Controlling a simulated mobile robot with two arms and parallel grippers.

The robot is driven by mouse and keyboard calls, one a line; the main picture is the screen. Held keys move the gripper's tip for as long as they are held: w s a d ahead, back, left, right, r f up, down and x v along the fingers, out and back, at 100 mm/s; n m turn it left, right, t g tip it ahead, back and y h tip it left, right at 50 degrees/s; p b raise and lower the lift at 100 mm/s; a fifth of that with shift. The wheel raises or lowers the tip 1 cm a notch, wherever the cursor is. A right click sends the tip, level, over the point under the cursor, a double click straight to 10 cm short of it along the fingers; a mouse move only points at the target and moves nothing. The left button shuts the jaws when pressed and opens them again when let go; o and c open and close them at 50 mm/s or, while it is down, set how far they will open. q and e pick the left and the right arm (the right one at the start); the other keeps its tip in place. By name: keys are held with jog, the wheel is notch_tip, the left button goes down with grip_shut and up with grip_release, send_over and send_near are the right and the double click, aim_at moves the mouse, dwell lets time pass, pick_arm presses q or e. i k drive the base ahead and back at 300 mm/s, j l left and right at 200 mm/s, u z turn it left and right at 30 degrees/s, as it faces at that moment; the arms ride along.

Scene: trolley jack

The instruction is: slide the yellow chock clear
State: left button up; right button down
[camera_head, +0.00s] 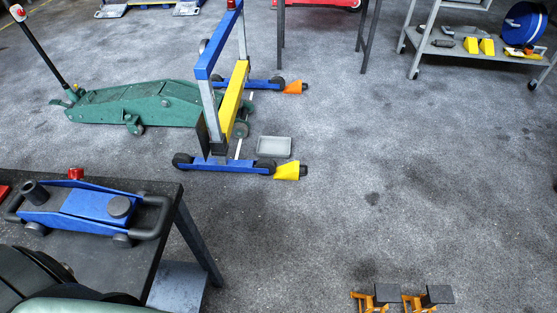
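A yellow chock (287,171) lies on the floor at the right end of the near blue foot of a blue and yellow frame (207,70). Its left side is close to the dark wheel (265,166) of that foot; I cannot tell whether they touch. A dark piece shows at the chock's right end. Neither of my grippers shows in the head view.
A grey tray (274,147) lies just behind the yellow chock. A green trolley jack (140,103) stands left, partly behind the frame. A black bench (130,262) carries a blue jack (88,207). Orange stands (376,298) are at front. Floor right of the chock is clear.

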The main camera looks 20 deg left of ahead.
aim_at(290, 172)
jog(key=i+j, duration=0.1)
jog(key=i, duration=0.3)
jog(key=i+j, duration=0.1)
jog(key=i, duration=0.35)
